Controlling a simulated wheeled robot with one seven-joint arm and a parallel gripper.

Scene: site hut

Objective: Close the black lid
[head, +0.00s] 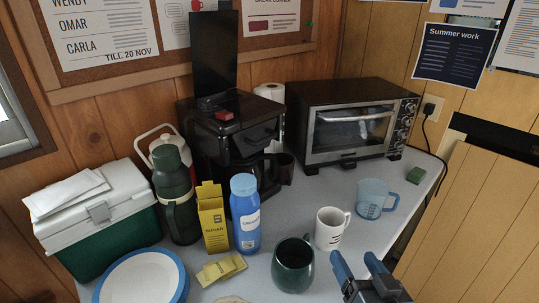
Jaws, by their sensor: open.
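The black lid (214,48) stands upright, open, at the back of the black coffee maker (252,112) against the wall. A small red item (225,115) sits on top of the coffee maker, in front of the lid. The coffee maker's lower part is partly hidden behind a blue bottle (245,213) and a yellow box (212,218). My gripper (355,259) is at the bottom right with its blue fingers apart, open and empty. It is well in front of the coffee maker and to its right, apart from the lid.
A toaster oven (350,120) stands right of the coffee maker. A dark green mug (293,267), a white mug (328,232) and a clear blue measuring cup (373,200) stand near my gripper. A dark flask (176,200) and a green cooler (105,245) stand left.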

